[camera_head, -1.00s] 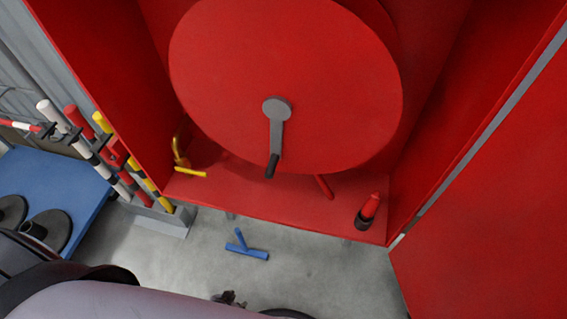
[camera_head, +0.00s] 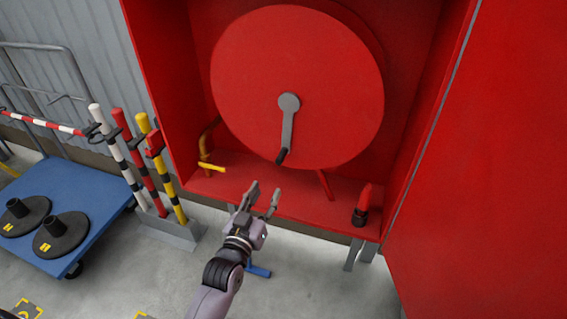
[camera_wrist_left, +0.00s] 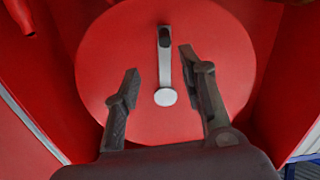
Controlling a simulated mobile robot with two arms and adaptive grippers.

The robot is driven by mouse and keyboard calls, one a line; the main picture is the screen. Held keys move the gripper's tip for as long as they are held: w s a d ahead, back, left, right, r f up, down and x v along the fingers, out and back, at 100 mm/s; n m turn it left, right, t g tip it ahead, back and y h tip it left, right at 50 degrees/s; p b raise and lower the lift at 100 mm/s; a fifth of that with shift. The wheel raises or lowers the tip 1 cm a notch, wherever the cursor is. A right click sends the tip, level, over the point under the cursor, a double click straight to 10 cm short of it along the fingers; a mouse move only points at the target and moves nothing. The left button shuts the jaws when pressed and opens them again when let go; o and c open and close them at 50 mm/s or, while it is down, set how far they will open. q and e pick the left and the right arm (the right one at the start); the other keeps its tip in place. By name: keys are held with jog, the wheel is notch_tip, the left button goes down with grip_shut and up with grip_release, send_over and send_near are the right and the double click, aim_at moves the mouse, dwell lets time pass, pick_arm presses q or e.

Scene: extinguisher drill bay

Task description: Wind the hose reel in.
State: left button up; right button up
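The red hose reel (camera_head: 300,80) stands inside an open red cabinet. Its grey crank (camera_head: 289,122) hangs down from the hub, with a dark handle (camera_head: 283,156) at the lower end. My left gripper (camera_head: 264,190) is open and empty, below and a little left of the handle, apart from it in the head view. In the left wrist view the reel disc (camera_wrist_left: 110,50) fills the middle, and the crank (camera_wrist_left: 164,70) shows between and beyond the open fingers (camera_wrist_left: 158,60). The right gripper is not in view.
A red nozzle (camera_head: 362,204) stands on the cabinet floor at right, and a yellow valve lever (camera_head: 212,167) is at left. The open cabinet door (camera_head: 490,190) blocks the right. Striped posts (camera_head: 160,170) and a blue cart (camera_head: 100,226) stand left. A blue T-shaped tool (camera_head: 258,271) lies on the floor.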

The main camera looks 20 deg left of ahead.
aim_at(279, 164)
pick_arm(q)
jog(key=w, duration=1.5)
jog(key=shift+w+a, duration=0.1)
jog(key=shift+c, duration=0.2)
grip_shut()
jog(key=shift+f, duration=0.1)
